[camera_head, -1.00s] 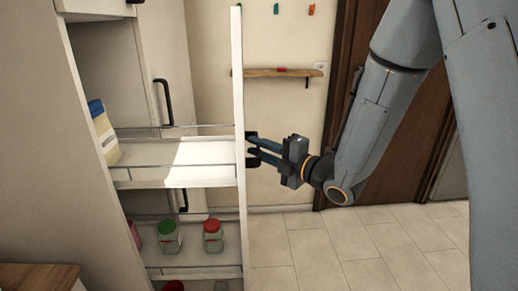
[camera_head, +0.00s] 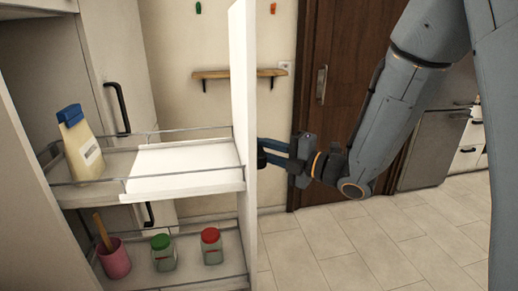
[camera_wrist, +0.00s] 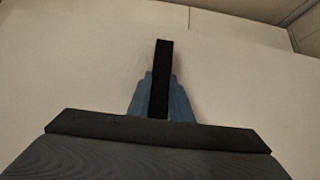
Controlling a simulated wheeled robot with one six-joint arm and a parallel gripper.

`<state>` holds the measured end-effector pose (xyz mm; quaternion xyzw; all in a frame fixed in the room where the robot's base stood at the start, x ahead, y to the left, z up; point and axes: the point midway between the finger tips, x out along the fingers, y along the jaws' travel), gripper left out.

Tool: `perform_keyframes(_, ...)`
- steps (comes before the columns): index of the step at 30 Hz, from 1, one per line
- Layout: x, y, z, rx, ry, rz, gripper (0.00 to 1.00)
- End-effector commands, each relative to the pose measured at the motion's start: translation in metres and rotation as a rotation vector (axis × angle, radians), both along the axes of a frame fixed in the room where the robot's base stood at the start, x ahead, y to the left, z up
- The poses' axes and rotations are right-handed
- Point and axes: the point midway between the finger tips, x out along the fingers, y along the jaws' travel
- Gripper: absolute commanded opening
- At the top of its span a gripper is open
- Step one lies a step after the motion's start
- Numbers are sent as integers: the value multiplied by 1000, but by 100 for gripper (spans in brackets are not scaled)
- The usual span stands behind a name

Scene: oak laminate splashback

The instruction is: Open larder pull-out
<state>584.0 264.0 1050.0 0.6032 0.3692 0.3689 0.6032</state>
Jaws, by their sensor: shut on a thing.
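The larder pull-out stands drawn out of its cabinet, with its tall white front panel (camera_head: 243,130) seen nearly edge-on in the head view. Its upper shelf (camera_head: 190,172) and lower shelf (camera_head: 190,270) show behind the panel. My gripper (camera_head: 264,152) is on the outer side of the panel, shut on the black handle, which is mostly hidden there. In the wrist view the dark handle (camera_wrist: 162,75) runs upright between my blue fingers, against the pale panel (camera_wrist: 80,70).
A carton with a blue top (camera_head: 82,145) stands on the upper shelf. A pink cup (camera_head: 114,260), a green-lidded jar (camera_head: 163,254) and a red-lidded jar (camera_head: 211,247) stand on the lower shelf. Open tiled floor (camera_head: 340,240) lies right of the panel. A brown door (camera_head: 335,90) is behind.

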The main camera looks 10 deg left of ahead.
Motion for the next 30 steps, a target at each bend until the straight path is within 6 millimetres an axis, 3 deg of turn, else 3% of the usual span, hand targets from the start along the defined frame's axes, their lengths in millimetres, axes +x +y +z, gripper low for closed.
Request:
perform_keyframes(5,0,0,0,0,0,-1,0)
perform_keyframes(6,0,0,0,0,0,-1,20)
perform_keyframes(9,0,0,0,0,0,-1,37)
perform_keyframes(20,-1,-4,0,0,0,-2,38)
perform_keyframes(30,-24,-50,-1,0,-1,-5,38)
